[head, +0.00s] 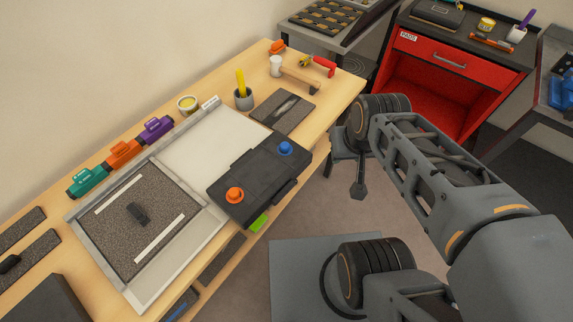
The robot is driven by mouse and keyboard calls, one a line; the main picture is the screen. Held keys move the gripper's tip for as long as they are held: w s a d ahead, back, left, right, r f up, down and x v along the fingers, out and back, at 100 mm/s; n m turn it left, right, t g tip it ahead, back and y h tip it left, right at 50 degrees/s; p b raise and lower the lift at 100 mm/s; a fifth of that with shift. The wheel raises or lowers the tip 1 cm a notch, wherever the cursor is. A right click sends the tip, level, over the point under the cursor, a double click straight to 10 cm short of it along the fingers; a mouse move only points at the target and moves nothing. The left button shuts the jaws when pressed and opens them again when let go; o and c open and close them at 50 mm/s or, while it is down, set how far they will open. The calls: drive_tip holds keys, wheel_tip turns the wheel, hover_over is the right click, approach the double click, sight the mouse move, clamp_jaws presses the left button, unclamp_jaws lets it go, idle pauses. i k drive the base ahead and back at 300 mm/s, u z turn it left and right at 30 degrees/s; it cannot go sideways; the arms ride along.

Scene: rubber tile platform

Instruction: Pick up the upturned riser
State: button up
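No piece is clearly marked as the upturned riser. An orange round knobbed piece (235,195) and a blue round knobbed piece (285,148) sit on a black tray-like unit (245,211) at the bench's front edge. A small dark block (138,213) lies on the speckled rubber tile (125,253), between two white strips. I cannot tell which of these is the riser, or which way up they are. My arm is folded at the right, off the bench. Its end, my gripper (358,183), seems to hang below the black joint, partly hidden. Its fingers are unclear.
The wooden bench (325,88) holds teal (88,181), orange (124,154) and purple (154,130) pieces, a cup with a yellow tool (243,100), a dark flat tile (283,111) and a mallet (298,77). A red cabinet (455,75) stands behind my arm.

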sight(264, 174)
drive_tip(key=z, duration=0.15)
drive_tip(key=k, duration=0.95)
drive_tip(key=u, duration=1.45)
